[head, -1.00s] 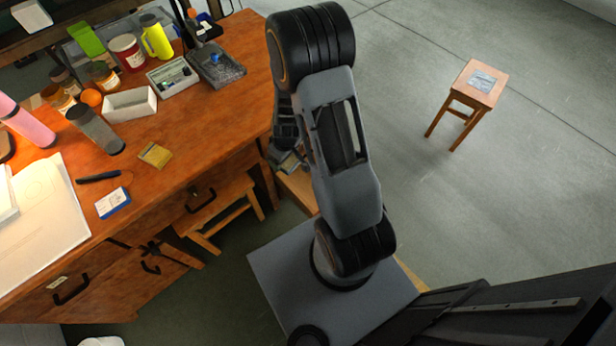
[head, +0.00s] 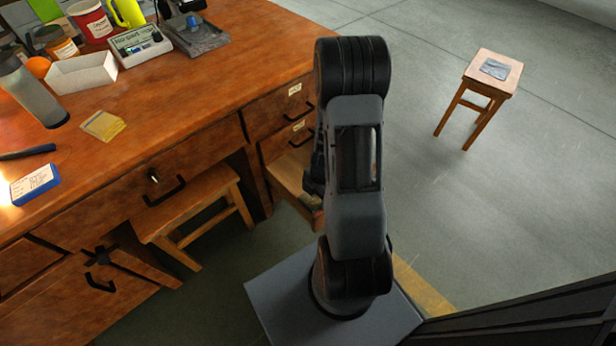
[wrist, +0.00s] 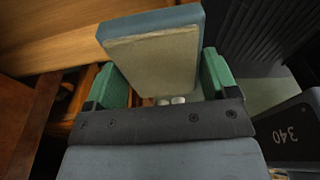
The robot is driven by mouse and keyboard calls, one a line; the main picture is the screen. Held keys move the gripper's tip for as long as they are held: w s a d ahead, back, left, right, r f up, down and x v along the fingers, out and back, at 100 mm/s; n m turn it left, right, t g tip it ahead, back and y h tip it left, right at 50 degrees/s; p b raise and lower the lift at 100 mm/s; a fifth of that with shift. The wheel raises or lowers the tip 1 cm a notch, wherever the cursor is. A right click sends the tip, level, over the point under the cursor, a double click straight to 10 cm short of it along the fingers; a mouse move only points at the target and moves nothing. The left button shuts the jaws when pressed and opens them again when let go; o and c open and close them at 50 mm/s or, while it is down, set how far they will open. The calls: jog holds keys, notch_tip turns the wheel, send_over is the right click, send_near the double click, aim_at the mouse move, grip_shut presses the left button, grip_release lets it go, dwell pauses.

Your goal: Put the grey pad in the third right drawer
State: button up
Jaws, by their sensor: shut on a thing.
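My gripper (wrist: 163,78) has green fingers and is shut on a thick pad (wrist: 150,55), with a blue-grey edge and a beige face towards the wrist camera. In the head view my arm hides most of the gripper and the pad. The right drawer column of the desk shows two closed, labelled drawers. Below them, the third right drawer (head: 283,176) appears pulled out, with its right part hidden behind my arm. Wood fills the upper left of the wrist view, but I cannot tell whether the pad is over the drawer.
The desk (head: 190,100) holds a white box (head: 82,74), a grey cylinder (head: 32,95), a yellow pad (head: 103,125) and several jars. A low stool (head: 185,207) stands under it. A small stool (head: 493,82) with a grey sheet stands on open floor at right.

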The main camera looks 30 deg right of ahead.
jog(key=w+d+f+b, duration=0.3)
jog(key=w+d+f, duration=0.6)
jog(key=shift+d+f+b, duration=0.1)
jog(key=shift+b, duration=0.3)
jog(key=shift+d+f, duration=0.1)
jog(key=shift+f, duration=0.15)
jog(key=shift+w+d+f+b, duration=0.15)
jog(key=shift+f+b, duration=0.35)
jog(key=shift+f, duration=0.35)
jog(key=shift+w+f+b, duration=0.1)
jog(key=shift+f+b, duration=0.4)
jog(key=shift+f, duration=0.3)
jog(key=shift+f, duration=0.2)
jog(key=o, duration=1)
jog(key=shift+r, duration=0.1)
